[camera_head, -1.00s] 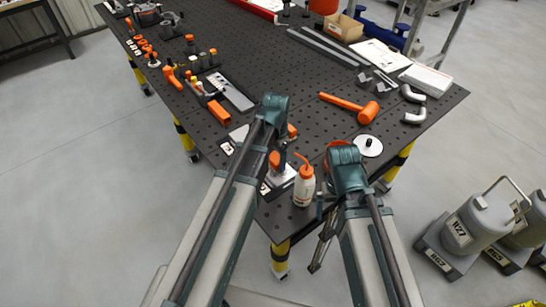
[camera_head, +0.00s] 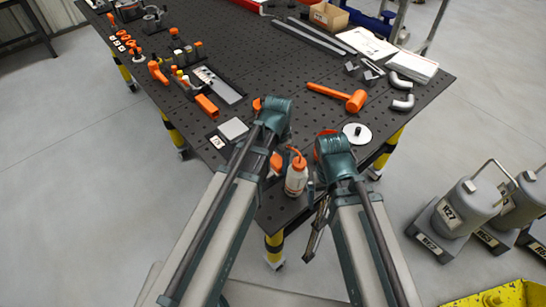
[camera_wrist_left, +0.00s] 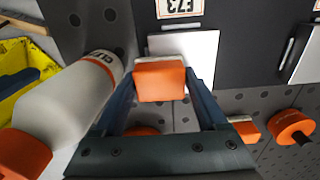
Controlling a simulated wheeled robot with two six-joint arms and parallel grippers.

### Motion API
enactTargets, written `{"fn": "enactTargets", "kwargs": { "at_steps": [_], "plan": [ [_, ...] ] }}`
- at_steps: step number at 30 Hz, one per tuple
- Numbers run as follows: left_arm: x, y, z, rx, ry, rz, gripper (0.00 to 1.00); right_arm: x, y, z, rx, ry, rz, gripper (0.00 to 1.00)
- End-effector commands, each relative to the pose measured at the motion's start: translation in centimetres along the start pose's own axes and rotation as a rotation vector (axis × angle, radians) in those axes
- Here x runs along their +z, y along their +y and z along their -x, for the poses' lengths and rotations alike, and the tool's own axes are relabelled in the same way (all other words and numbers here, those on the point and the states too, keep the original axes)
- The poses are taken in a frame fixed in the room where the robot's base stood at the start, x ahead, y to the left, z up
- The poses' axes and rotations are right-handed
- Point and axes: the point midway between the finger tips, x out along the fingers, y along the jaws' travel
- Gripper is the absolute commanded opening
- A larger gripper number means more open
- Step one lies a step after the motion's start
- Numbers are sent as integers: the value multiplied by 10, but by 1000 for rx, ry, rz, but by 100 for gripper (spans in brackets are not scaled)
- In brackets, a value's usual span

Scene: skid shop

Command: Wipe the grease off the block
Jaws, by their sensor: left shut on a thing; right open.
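In the left wrist view my left gripper (camera_wrist_left: 163,74) is shut on an orange block-shaped piece (camera_wrist_left: 160,86) with a pale strip along its far edge. Beyond it lies a flat pale block (camera_wrist_left: 194,52) on a dark surface, partly covered by the held piece. I cannot tell whether they touch, and no grease is clearly visible. In the head view my left arm mostly hides this gripper; an orange part (camera_head: 276,162) shows beside the arm. My right gripper (camera_head: 315,235) is open and empty, hanging by the table's near corner.
A white bottle (camera_head: 296,181) with an orange cap stands close beside my left gripper; it also shows in the left wrist view (camera_wrist_left: 75,100). An orange mallet (camera_head: 338,96), a round pale disc (camera_head: 357,133) and pipe elbows (camera_head: 402,102) lie rightward. The perforated table's (camera_head: 290,75) middle is fairly clear.

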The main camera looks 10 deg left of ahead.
Motion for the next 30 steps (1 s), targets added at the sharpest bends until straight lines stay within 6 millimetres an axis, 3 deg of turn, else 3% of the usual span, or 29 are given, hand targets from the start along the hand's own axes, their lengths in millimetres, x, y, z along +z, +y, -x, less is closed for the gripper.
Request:
{"fn": "enactTargets", "kwargs": {
  "at_steps": [3,14,30],
  "plan": [
    [1,7,-1,4,0,-1,30,0,0,-1,0,0,0,100],
    [0,4,1,3,0,0,29,0,0,1,0,0,0,100],
    [0,-33,-2,1,0,1,30,0,0,-2,0,0,0,100]
  ]
}}
